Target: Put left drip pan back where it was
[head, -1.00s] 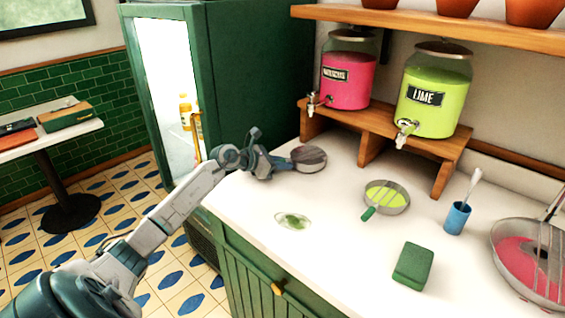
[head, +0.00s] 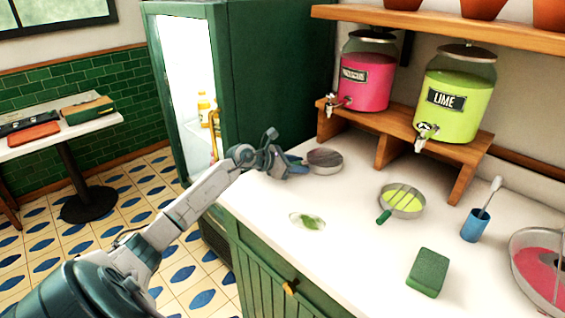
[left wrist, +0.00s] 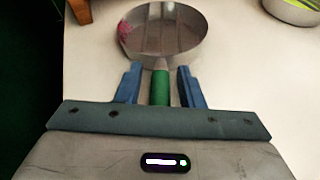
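The left drip pan (head: 324,160) is a round metal pan with a green handle. It rests on the white counter near the left end of the wooden stand, in front of the pink dispenser (head: 364,79). The left wrist view also shows the pan (left wrist: 178,40), with a pink trace inside. My left gripper (head: 294,163) is at its handle. In the left wrist view the blue fingers (left wrist: 157,84) stand on both sides of the handle, with gaps, so they are open around it. My right gripper is out of view.
A second pan (head: 409,194) with green liquid lies before the lime dispenser (head: 456,105).

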